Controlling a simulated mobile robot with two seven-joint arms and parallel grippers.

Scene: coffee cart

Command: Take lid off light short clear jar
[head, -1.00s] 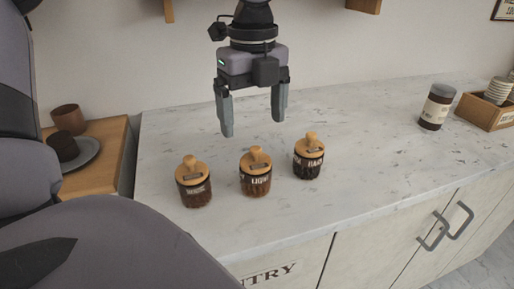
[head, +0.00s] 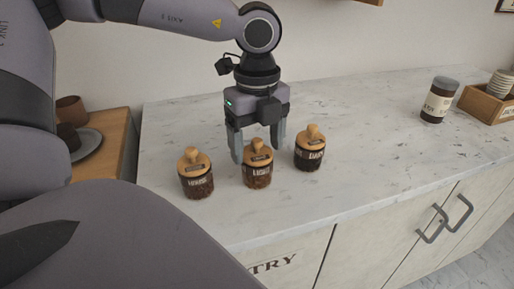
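The light short clear jar (head: 257,177) stands upright on the counter, the middle one of three alike jars, with dark contents and a label reading "LIGHT". Its wooden lid (head: 258,159) with a knob is on it. My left gripper (head: 257,154) points down at the lid, its fingers apart, one on each side of the knob in the picture. I cannot tell whether the fingers touch the lid. My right gripper is not in view.
A "HOUSE" jar (head: 196,183) stands close on the left and a "DARK" jar (head: 309,158) close on the right, both lidded. A taller dark jar (head: 438,103) and a wooden crate (head: 482,108) with cups stand far right. The counter (head: 370,130) between is clear.

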